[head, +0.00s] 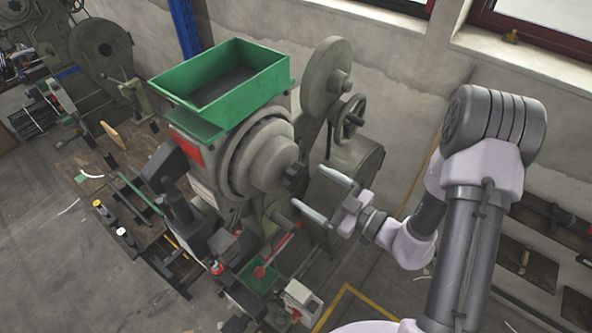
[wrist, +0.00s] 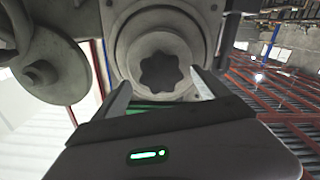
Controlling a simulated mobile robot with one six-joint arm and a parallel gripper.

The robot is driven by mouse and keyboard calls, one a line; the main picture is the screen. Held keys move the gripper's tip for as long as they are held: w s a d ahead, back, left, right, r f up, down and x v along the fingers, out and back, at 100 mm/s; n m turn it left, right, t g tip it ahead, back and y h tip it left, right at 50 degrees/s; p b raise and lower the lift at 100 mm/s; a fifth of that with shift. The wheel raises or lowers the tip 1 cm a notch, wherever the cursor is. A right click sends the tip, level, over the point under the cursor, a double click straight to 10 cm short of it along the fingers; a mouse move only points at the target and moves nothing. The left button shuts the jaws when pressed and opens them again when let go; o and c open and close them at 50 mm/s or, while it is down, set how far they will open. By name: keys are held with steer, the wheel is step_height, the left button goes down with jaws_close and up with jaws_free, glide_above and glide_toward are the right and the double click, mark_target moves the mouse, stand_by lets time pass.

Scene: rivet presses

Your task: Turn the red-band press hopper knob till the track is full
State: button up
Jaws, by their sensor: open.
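The press (head: 215,165) with a red band (head: 187,147) on its hopper housing stands at the centre of the head view. A green open hopper tray (head: 262,85) sits on top, with dark contents. The dark lobed hopper knob (head: 294,177) is on the end of the round grey hub; it also shows in the wrist view (wrist: 166,72). My gripper (head: 323,193) is open and empty, just right of the knob. In the wrist view my gripper's fingers (wrist: 160,92) point toward the knob, one on each side below it, apart from it. The track's fill cannot be told.
A handwheel (head: 351,117) and a large grey wheel (head: 326,78) stand behind the press. A red-knobbed lever (head: 260,271) is below the hub. Another grey press (head: 100,55) is at the far left. Open floor lies at the lower left.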

mark_target(299, 180)
steer(key=p+x, duration=0.1)
steer(key=x, duration=0.4)
steer(key=shift+s+r, duration=0.15)
steer(key=shift+w+a, duration=0.35)
steer(key=shift+w, duration=0.05)
steer(key=shift+c, duration=0.5)
steer(key=c, duration=1.3)
